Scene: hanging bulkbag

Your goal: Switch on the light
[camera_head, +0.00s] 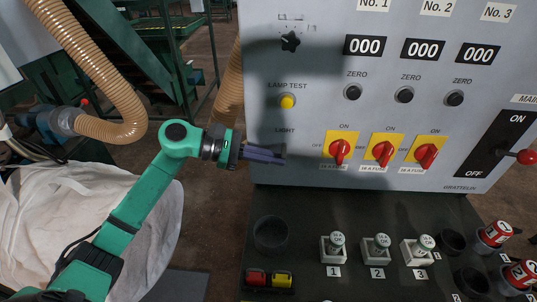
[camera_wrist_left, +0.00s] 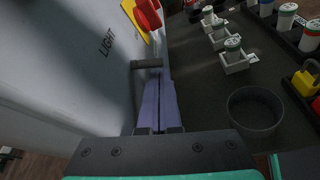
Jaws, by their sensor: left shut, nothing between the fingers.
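The grey control panel (camera_head: 300,210) carries a LIGHT label (camera_head: 285,131), also seen in the left wrist view (camera_wrist_left: 107,42). Beside that label in the left wrist view, a small grey cylindrical part (camera_wrist_left: 147,64) sticks out from the panel, at the tips of my fingers. It looks like the light switch; its position cannot be told. My left gripper (camera_head: 281,155) is shut and empty, with its purple fingers (camera_wrist_left: 154,82) close to the panel just below the label. Whether they touch the part is unclear. In the head view the gripper hides this spot. My right gripper is not in view.
A yellow lamp test button (camera_head: 287,102) sits above the label. Red rotary switches (camera_head: 340,149) on yellow plates are to the right. The main switch (camera_head: 500,145) is at far right. Below, a dark shelf holds small white trays (camera_head: 333,250) and a dark cup (camera_head: 270,233).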

